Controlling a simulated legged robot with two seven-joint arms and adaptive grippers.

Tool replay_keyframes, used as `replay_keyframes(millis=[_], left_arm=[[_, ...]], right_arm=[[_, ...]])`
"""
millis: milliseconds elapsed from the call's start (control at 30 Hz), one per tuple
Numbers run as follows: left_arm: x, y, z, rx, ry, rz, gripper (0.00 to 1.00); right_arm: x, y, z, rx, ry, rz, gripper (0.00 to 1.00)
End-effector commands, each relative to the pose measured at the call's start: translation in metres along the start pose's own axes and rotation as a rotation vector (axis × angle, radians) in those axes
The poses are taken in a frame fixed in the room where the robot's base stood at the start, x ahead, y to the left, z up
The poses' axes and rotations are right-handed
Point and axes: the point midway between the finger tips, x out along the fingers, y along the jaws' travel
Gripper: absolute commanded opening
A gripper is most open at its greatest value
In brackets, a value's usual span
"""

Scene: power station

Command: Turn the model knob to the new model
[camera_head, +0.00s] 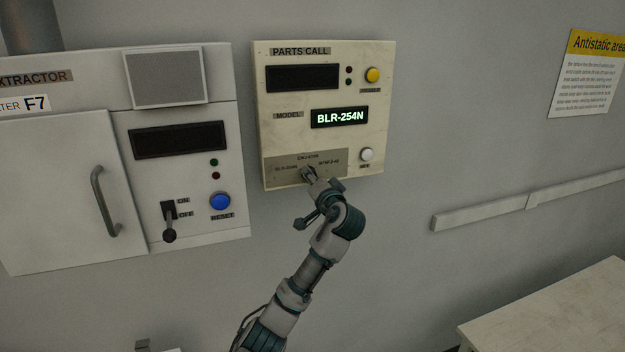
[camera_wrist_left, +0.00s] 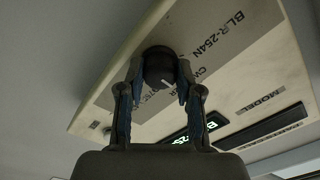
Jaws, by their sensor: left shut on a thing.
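The model knob (camera_wrist_left: 157,66) is a dark round knob with a short white mark, at the bottom of the cream PARTS CALL panel (camera_head: 380,110). My left gripper (camera_head: 309,177) is at the knob and mostly hides it in the head view. In the left wrist view, the fingers of my left gripper (camera_wrist_left: 159,78) are shut on the knob from both sides. Model labels are printed around the knob, BLR-254N among them. I cannot tell which label the mark points to. The model display (camera_head: 340,117) reads BLR-254N. My right gripper is not in view.
A white button (camera_head: 366,154) is right of the knob and a yellow button (camera_head: 372,75) is above. The extractor cabinet (camera_head: 60,190), with a lever (camera_head: 169,222) and blue button (camera_head: 220,201), is at left. A table (camera_head: 560,310) is at lower right.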

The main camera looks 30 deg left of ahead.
Motion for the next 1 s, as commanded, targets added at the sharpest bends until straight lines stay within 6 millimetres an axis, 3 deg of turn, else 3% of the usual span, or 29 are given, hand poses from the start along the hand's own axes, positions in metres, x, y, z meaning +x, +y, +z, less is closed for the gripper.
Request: replay_keyframes(millis=[300,333,400,767,1000], left_arm=[[0.0,-0.001,-0.001,0.0,0.003,0.0,0.0],[0.0,0.0,-0.001,0.0,0.003,0.0,0.42],[0.0,0.0,-0.001,0.0,0.003,0.0,0.59],[-0.005,-0.002,0.0,-0.001,0.004,-0.001,0.6],[-0.046,0.001,-0.001,-0.001,0.006,0.001,0.6]], right_arm=[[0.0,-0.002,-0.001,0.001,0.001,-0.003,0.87],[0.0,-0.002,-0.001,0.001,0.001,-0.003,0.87],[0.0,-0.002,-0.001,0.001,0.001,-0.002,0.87],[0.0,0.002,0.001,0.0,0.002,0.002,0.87],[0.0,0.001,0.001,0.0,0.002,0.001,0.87]])
